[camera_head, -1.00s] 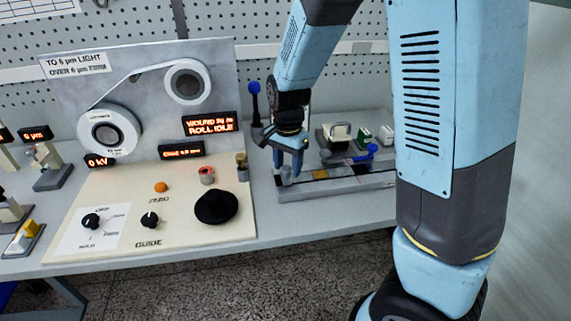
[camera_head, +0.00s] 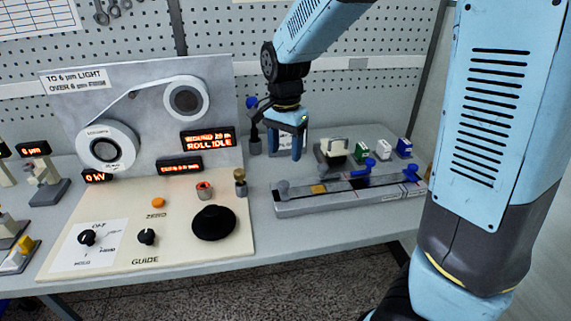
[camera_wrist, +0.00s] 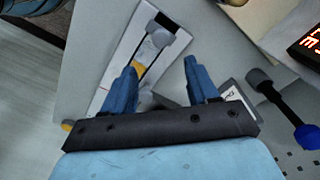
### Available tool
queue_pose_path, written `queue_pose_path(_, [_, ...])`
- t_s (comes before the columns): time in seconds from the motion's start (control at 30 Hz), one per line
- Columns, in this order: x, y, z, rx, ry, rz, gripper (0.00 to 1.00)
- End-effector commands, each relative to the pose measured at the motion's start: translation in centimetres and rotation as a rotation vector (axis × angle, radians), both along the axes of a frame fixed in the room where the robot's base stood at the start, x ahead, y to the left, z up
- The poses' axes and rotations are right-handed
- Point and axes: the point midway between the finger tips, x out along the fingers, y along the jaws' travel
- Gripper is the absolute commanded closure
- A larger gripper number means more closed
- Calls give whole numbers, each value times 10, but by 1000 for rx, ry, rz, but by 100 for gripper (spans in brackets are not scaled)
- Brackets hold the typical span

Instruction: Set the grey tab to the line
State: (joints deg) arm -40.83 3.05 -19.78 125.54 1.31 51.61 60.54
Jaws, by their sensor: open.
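The grey tab (camera_head: 283,187) stands at the left end of a long grey rail (camera_head: 345,199) on the bench. It also shows in the wrist view (camera_wrist: 160,37), beyond my fingertips. A yellow patch (camera_head: 319,188) lies on the rail just right of the tab. A blue lever (camera_head: 366,166) sits on the rail's right half. My gripper (camera_head: 286,156) is open and empty, fingers pointing down, apart from the grey tab and behind the rail. The wrist view shows both fingers (camera_wrist: 160,72) spread. I cannot clearly make out the line.
Left of the rail stands a control panel (camera_head: 150,243) with a black knob (camera_head: 213,222) and a brass post (camera_head: 240,181).

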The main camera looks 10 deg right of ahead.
Motion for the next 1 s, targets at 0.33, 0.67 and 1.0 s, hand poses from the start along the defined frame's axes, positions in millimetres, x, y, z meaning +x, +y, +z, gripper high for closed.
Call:
queue_pose_path(0.33, [0,0,34,-1,-1,-1,41])
queue_pose_path(0.67, [0,0,35,0,0,-1,41])
queue_pose_path(1.0, [-22,-44,66,57,-75,112,41])
